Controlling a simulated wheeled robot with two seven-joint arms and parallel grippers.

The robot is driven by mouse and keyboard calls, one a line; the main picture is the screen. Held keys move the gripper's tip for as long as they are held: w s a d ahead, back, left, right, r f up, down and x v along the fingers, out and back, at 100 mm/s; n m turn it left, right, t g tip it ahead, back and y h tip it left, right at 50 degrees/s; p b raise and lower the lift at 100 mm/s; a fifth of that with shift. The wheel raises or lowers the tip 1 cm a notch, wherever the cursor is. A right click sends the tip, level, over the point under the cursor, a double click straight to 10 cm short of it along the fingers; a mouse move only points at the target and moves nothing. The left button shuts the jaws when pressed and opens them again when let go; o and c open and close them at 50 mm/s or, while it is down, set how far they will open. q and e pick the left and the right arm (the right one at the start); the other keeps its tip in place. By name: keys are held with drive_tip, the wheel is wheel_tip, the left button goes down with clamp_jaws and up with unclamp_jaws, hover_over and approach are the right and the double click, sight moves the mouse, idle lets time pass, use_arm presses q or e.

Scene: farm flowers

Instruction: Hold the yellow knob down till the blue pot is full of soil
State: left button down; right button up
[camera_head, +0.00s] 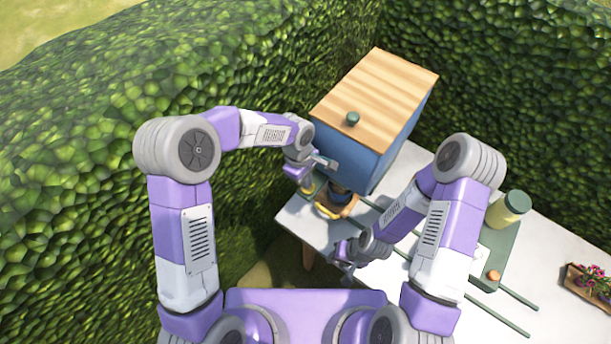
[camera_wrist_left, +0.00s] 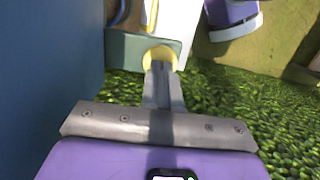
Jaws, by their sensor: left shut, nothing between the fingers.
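The yellow knob (camera_wrist_left: 153,55) is at the top middle of the left wrist view, on a pale green part. My left gripper (camera_wrist_left: 163,70) is shut and empty. Its fingertips overlap the knob in that view, and I cannot tell how far the knob is pressed. In the head view my left gripper (camera_head: 307,182) is by the front left side of the blue box (camera_head: 377,150). The blue pot (camera_head: 341,191) is just under the box's front edge, partly hidden; its soil level cannot be made out. My right gripper (camera_head: 346,257) hangs near the table's front edge, its fingers too small to judge.
The blue box has a wooden lid (camera_head: 385,85) with a dark green knob. The white table (camera_head: 555,240) runs to the right, with a green-lidded jar (camera_head: 512,207) and a flower box (camera_head: 588,285). Hedges stand behind and to the left. My right arm crosses above the table's middle.

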use_arm(q)
drive_tip(key=r+p, duration=0.2)
drive_tip(key=r, duration=0.1)
drive_tip(key=r+p, duration=0.1)
drive_tip(key=shift+w+a+r, duration=0.1)
drive_tip(key=shift+a+r, duration=0.15)
drive_tip(key=shift+a, duration=0.1)
wheel_tip(320, 180, up, 9)
drive_tip(key=a+b, duration=0.1)
drive_tip(key=shift+w+r, duration=0.2)
drive_tip(key=shift+w, duration=0.1)
drive_tip(key=shift+f, duration=0.1)
